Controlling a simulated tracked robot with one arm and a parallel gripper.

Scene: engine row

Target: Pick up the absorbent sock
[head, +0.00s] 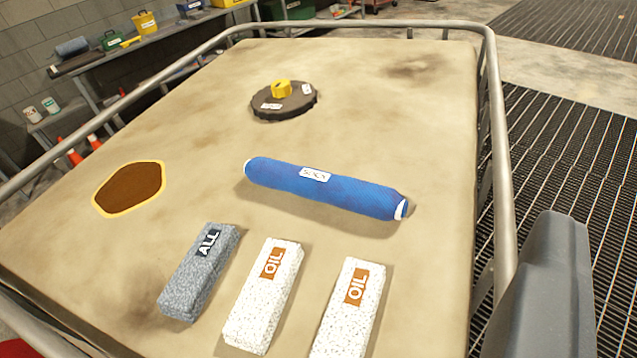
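The absorbent sock (325,189) is a long blue roll with a white label and a pale right end. It lies on its side on a tan, stained table top (390,120), slanting slightly down to the right. Nothing covers it and nothing touches it. My gripper's fingers do not show. A dark grey rounded part at the lower right edge may be mine, and it is well apart from the sock.
Nearer lie a grey block marked ALL (198,272) and two white OIL blocks (263,297) (348,308). A dark disc (262,104) with a yellow knob sits behind the sock. A brown patch (131,188) is at left. A metal rail (497,120) surrounds the table.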

